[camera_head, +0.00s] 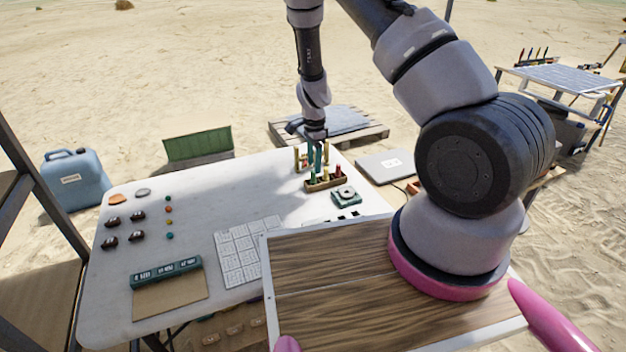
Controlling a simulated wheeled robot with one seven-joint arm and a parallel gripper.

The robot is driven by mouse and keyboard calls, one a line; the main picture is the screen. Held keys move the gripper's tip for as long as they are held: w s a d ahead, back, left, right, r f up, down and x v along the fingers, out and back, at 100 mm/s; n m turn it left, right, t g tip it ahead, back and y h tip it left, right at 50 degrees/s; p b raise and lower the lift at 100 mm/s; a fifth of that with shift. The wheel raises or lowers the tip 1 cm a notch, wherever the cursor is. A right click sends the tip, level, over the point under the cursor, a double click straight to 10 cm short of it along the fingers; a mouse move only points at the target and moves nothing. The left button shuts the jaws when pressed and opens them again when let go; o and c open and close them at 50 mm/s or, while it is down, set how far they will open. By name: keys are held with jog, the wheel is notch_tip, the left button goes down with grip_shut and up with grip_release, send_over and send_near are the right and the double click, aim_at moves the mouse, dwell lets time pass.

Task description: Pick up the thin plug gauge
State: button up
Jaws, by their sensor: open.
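A small wooden rack (324,184) stands near the far right part of the white table and holds several slim upright pieces in red, yellow and green. Another slim yellowish upright piece (297,158) stands just behind it to the left. The plug gauges seem to be among these, but they are too small to tell which is the thin one. My gripper (318,160) points down over the rack area and is open. Its fingers overlap the upright pieces in the picture, so contact cannot be told. Part of the rack's contents is hidden behind the fingers.
A green square block with a round top (346,196) sits right of the rack. A laptop (380,165) lies further right. A white grid sheet (240,250), a green label strip (166,272) and several small dark objects lie on the table (200,210). Its middle is clear.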

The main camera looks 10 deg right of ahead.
aim_at(313, 171)
notch_tip(313, 171, down, 5)
jog(key=shift+w+r, duration=0.1)
jog(key=shift+w, duration=0.05)
grip_shut()
jog(key=shift+a, duration=0.1)
